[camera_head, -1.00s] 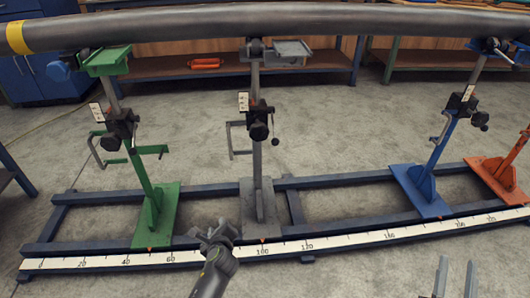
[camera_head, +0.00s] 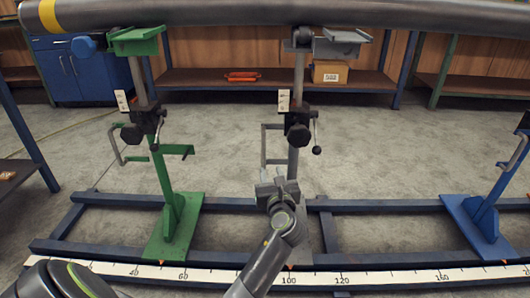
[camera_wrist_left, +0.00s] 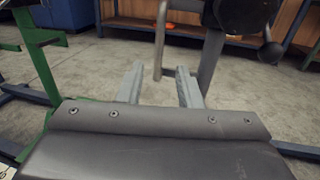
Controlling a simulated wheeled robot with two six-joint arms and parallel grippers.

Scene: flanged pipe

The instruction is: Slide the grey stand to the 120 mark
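The grey stand (camera_head: 297,160) stands upright on the blue floor rails, its orange pointer at about the 100 mark of the scale (camera_head: 215,276). The 120 mark (camera_head: 342,280) lies to its right. My left gripper (camera_head: 277,184) is in front of the stand's lower post and hides part of it and its base. In the left wrist view the gripper (camera_wrist_left: 159,85) is open and empty. The grey post (camera_wrist_left: 211,65) shows beyond the right finger, and the stand's grey handle (camera_wrist_left: 160,40) shows beyond the gap. My right gripper is out of view.
A long dark pipe (camera_head: 220,14) runs above the stands. A green stand (camera_head: 165,185) is left of the grey one, a blue stand (camera_head: 485,210) to its right. The rails between the grey and blue stands look clear, apart from a crosspiece (camera_head: 327,232).

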